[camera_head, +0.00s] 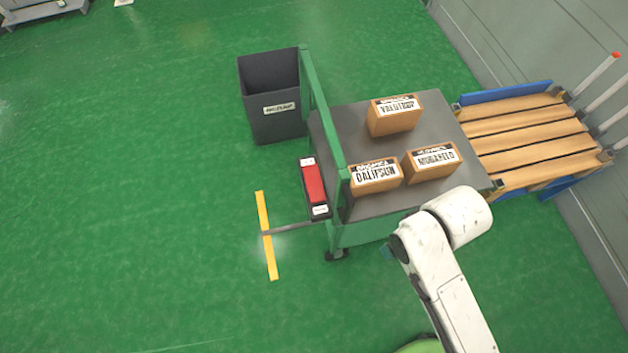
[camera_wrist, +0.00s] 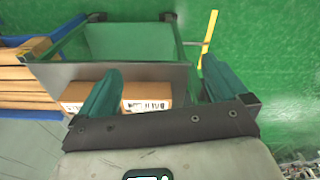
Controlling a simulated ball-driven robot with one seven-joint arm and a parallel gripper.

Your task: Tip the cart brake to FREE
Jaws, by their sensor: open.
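The cart (camera_head: 345,124) has a grey deck and a green frame with a push handle on its left side. The brake (camera_head: 313,184) is a red rocker in a dark housing on the cart's left end, with small white labels at its top and bottom ends. Its labels are too small to read. My gripper (camera_wrist: 158,88) is open, with two green fingers apart and nothing held between them. In the wrist view the cart (camera_wrist: 120,42) lies beyond the fingers. In the head view my arm hides the gripper, at the cart's near right side.
Several cartons stand in view: three boxes (camera_head: 395,114) sit on the deck. A dark bin (camera_head: 270,95) stands behind the handle. A wooden pallet platform (camera_head: 535,135) with blue edges adjoins the cart's right. A yellow floor line (camera_head: 263,212) and open green floor lie left.

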